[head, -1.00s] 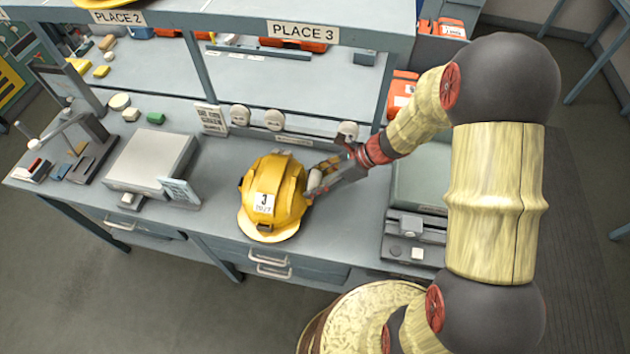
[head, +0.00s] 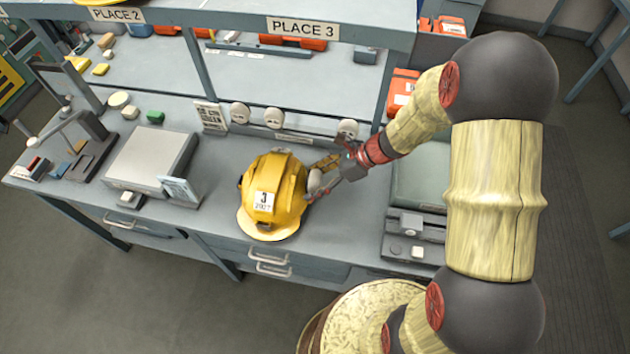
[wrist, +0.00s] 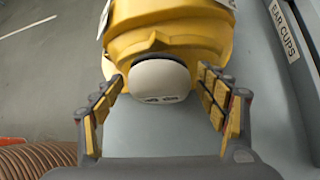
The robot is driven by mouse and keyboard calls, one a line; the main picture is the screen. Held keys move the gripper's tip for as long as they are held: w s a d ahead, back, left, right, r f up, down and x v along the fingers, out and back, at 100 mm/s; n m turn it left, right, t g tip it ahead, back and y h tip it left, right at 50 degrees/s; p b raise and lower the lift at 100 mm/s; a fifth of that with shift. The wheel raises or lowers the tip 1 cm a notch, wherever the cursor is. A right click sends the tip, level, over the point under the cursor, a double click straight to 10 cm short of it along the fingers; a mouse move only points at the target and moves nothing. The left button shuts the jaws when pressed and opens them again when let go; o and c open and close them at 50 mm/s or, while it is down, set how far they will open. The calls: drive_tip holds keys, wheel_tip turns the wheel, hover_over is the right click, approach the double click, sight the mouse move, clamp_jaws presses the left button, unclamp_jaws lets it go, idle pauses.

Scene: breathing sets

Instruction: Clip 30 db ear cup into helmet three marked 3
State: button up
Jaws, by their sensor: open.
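The yellow helmet marked 3 (head: 273,200) stands on the bench, brim toward the front. It fills the top of the wrist view (wrist: 165,45). A white ear cup (wrist: 160,78) sits against the helmet's side, with a short dark marking that I cannot read for certain. The cup shows small in the head view (head: 314,180). My gripper (head: 322,178) is at the helmet's right side. Its fingers are open (wrist: 163,100), one on each side of the cup, with gaps visible. The clip joint behind the cup is hidden.
More white ear cups (head: 240,112) stand along the bench back by an EAR CUPS label (wrist: 287,28). A grey scale-like box (head: 152,160) stands left and a grey device (head: 415,225) right. The PLACE 3 shelf (head: 303,28) overhangs the back.

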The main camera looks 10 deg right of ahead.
drive_tip(key=v, duration=1.2)
drive_tip(key=shift+f, duration=0.1)
drive_tip(key=s+d+r+n+g+h, duration=0.1)
drive_tip(key=s+d+n+h, duration=0.1)
drive_tip(key=s+n, duration=0.4)
drive_tip(key=s+d+n+g+h, duration=0.1)
drive_tip(key=s+d+n+h, duration=0.2)
drive_tip(key=n, duration=0.4)
drive_tip(key=s+a+r+n+t+h+b, duration=0.2)
drive_tip(key=s+r+n+t, duration=0.1)
drive_tip(key=r, duration=0.4)
drive_tip(key=s+a+r+n+t+h+b, duration=0.2)
drive_tip(key=s+r+n+t, duration=0.1)
drive_tip(key=s+r+n, duration=0.2)
wheel_tip(320, 180, up, 2)
drive_tip(key=shift+n, duration=1.2)
